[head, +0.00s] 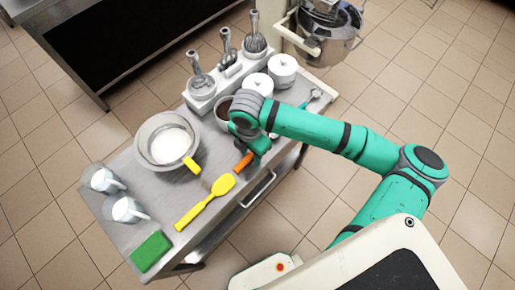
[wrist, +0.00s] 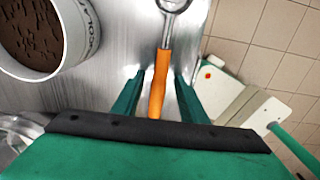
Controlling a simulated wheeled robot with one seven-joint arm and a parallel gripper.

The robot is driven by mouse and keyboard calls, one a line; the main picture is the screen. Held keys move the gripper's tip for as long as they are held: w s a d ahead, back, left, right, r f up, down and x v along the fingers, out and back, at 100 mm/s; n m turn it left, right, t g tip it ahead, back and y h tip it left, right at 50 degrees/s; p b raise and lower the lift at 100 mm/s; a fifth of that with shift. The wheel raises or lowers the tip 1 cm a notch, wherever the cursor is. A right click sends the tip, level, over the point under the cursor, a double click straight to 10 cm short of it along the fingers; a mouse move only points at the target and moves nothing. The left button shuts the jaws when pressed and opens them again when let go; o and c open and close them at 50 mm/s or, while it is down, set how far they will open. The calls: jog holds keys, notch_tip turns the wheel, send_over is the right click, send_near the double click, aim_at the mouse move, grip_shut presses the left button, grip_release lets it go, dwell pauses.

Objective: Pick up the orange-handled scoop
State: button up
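The orange-handled scoop lies on the metal table, its orange handle (head: 243,162) showing just left of my gripper (head: 257,150) in the head view. The rest of the scoop is hidden there by my arm. In the wrist view the orange handle (wrist: 160,78) runs down the middle between the two green fingertips of my gripper (wrist: 158,84), with a gap on each side. The scoop's metal end (wrist: 174,5) is at the top edge, partly cut off. My gripper is open and empty. I cannot tell how far above the handle the fingertips are.
A tub of brown contents (wrist: 78,42) stands left of the scoop. A metal bowl (head: 141,146), yellow spatula (head: 192,211), green sponge (head: 151,251), two small cups (head: 127,209) and white lidded jars (head: 283,70) share the table (head: 120,236). Its front edge is close to my gripper.

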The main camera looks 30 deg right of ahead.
grip_shut()
dwell(0.3)
